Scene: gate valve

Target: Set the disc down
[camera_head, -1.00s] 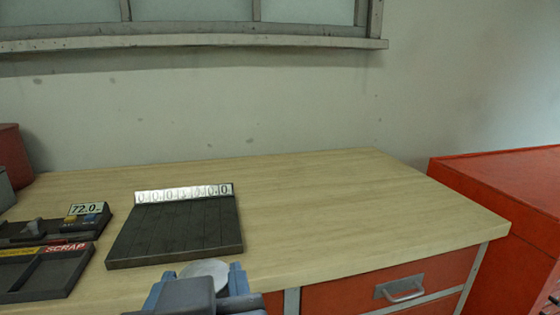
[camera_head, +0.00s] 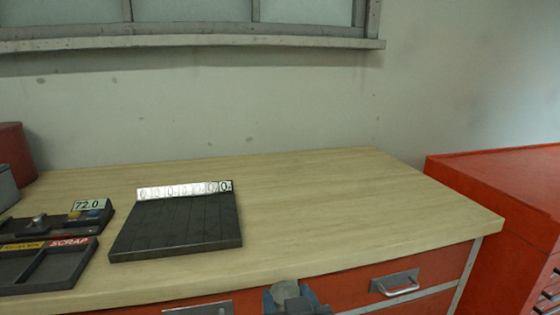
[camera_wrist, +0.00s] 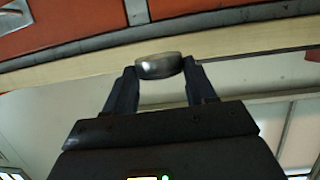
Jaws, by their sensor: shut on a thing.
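My gripper (camera_wrist: 160,72) is shut on the disc (camera_wrist: 159,65), a round grey metal piece held between the two fingertips in the wrist view. The bench edge shows behind it there. In the head view my gripper (camera_head: 290,292) is at the bottom edge, in front of the bench's drawer fronts. The disc's face is not clearly seen in the head view.
The wooden bench top (camera_head: 330,215) is bare to the right. On it are a dark grooved board (camera_head: 178,228) with a numbered strip, a tray (camera_head: 45,268) marked SCRAP, and a device (camera_head: 88,212) reading 72.0. A red cabinet (camera_head: 500,175) stands at the right.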

